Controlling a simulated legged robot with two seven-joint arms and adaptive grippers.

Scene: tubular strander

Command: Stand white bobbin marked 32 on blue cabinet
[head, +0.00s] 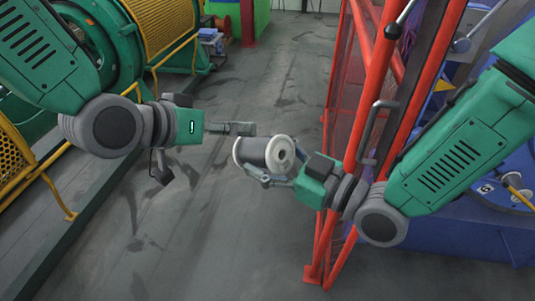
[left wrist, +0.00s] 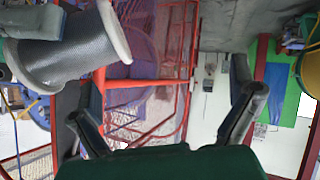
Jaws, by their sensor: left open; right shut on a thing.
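A bobbin (head: 268,153) with pale end flanges and grey wire wound on it is held in front of me, lying with its axis roughly sideways. No number on it is legible. My right gripper (head: 262,172) is shut on it, holding it above the floor. My left gripper (head: 243,129) is open and empty, just left of the bobbin and apart from it. In the left wrist view, the left fingers (left wrist: 167,108) are spread wide, and the bobbin (left wrist: 70,48) is at upper left. I cannot tell for sure which blue thing is the cabinet.
A red mesh frame (head: 375,90) with a handle stands close to my right arm, before a large blue body (head: 440,228). Green machinery with a yellow guard (head: 160,25) and yellow rails line the left. A small blue box (head: 212,45) stands far back. The middle floor is clear.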

